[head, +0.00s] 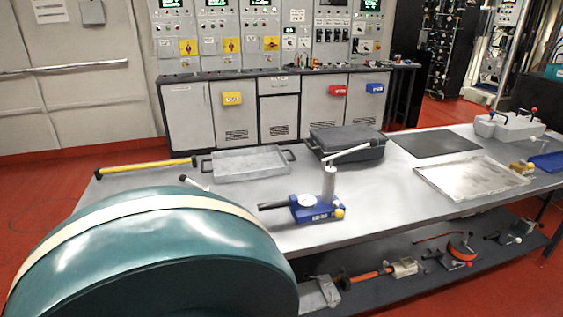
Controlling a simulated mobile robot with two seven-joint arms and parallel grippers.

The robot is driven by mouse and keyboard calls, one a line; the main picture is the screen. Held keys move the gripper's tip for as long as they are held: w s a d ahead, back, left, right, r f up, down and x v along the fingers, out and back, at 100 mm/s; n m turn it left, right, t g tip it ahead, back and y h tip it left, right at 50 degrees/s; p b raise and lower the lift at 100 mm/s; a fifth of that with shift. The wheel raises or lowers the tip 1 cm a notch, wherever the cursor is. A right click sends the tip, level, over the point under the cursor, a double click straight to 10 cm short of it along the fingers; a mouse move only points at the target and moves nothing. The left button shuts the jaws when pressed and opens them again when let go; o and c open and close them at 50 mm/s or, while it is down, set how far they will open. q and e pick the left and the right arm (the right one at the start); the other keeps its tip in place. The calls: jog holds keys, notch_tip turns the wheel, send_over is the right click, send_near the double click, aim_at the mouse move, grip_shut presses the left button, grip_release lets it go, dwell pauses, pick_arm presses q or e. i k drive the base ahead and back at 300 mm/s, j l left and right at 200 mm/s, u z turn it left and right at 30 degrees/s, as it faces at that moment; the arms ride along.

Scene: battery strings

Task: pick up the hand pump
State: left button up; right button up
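The hand pump (316,207) stands on the grey table (390,198). It has a blue base, a round white gauge, an upright silver cylinder and a yellow knob at its right. Its long light lever slopes up to the right from the top of the cylinder, in front of a dark case. A black handle end points left from the base. Neither of my grippers is in the head view, and nothing is seen touching the pump.
Behind the pump are a grey tray (217,174) and the dark case (362,149). A yellow bar (145,167) lies at the far left edge. A shallow metal tray (423,174) lies right. Several tools sit on the lower shelf (378,289). The near left table is hidden.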

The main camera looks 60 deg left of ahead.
aim_at(305, 208)
jog(key=u, duration=1.75)
